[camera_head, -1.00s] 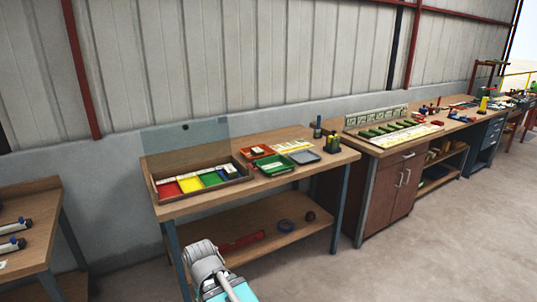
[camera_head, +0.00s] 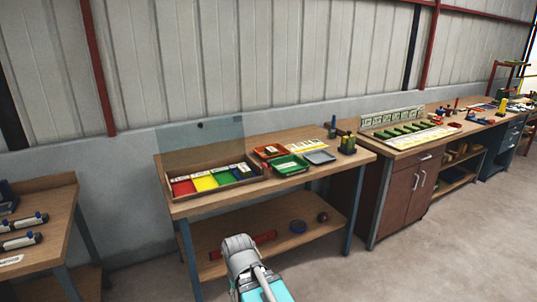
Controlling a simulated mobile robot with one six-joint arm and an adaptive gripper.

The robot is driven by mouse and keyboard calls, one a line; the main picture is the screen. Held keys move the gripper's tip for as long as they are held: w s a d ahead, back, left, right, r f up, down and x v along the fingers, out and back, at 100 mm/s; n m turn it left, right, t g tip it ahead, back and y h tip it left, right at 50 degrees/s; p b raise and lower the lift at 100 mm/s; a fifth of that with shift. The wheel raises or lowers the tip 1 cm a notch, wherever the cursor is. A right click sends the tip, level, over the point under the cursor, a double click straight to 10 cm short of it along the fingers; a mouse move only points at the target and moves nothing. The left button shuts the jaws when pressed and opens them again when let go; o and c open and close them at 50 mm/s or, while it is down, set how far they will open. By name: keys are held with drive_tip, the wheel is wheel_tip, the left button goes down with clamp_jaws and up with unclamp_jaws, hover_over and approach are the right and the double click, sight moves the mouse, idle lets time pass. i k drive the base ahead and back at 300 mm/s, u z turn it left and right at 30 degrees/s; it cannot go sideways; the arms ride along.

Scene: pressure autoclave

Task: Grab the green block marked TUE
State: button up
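Several small green blocks (camera_head: 404,129) stand in a row on a pale board on the right-hand bench. They are too small to read, so I cannot tell which one is marked TUE. A green tray (camera_head: 290,165) with a small white piece in it sits on the middle table. A grey and teal part of my arm shows at the bottom centre, in front of the middle table. My gripper is not in view.
The middle table (camera_head: 200,206) also bears a compartment box (camera_head: 176,197) with red, yellow, green and blue sections, a red tray (camera_head: 268,152) and a grey tray (camera_head: 319,157). A left bench (camera_head: 65,205) stands close by. The floor (camera_head: 430,260) at right front is clear.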

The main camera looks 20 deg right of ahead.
sight(270, 151)
drive_tip(key=z, duration=0.1)
drive_tip(key=i, duration=1)
drive_tip(key=u, duration=0.05)
